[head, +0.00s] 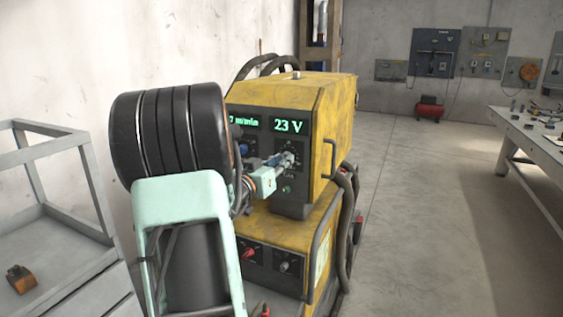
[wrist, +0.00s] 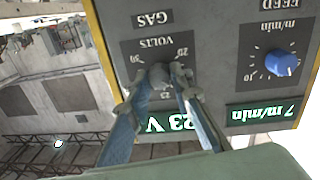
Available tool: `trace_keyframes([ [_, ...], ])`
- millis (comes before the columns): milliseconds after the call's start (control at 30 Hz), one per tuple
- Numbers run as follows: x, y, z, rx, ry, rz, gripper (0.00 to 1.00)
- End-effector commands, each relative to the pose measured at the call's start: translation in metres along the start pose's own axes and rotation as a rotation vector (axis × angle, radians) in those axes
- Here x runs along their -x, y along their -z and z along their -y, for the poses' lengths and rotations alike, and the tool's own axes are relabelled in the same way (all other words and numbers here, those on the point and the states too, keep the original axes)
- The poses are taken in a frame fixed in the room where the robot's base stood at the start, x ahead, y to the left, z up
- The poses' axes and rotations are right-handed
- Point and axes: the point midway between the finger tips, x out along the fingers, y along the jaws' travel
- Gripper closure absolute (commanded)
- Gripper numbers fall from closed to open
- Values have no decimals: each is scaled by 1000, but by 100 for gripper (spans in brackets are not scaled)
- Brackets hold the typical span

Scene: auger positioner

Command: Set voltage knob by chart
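The yellow welding machine (head: 338,110) stands ahead, and its voltage display (head: 288,127) reads 23 V. It also reads 23 V, upside down, in the wrist view (wrist: 176,123). The grey voltage knob (wrist: 160,74) sits on a dark VOLTS dial with marks including 20, 25 and 30. My gripper (wrist: 157,82) is at the knob with one finger on either side. The right finger is close to the knob; a small gap shows at the left one. Contact is unclear. In the head view my gripper (head: 284,161) largely covers the knob. No chart is clearly readable.
A blue feed knob (wrist: 282,62) sits beside the voltage dial, above a 7 m/min display (wrist: 266,112) in the wrist view. A grey metal frame (head: 60,230) stands at left, a workbench (head: 535,140) at right. Hoses hang along the machine's right side. The floor to the right is clear.

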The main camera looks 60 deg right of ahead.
Motion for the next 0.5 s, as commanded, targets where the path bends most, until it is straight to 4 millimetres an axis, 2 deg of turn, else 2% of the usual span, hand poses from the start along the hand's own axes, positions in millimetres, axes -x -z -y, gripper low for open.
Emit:
trace_keyframes([
  [33, 0, 0, 0, 0, 0, 0, 88],
  [133, 0, 0, 0, 0, 0, 0, 99],
  [500, 1, -1, 1, -48, 2, 3, 100],
])
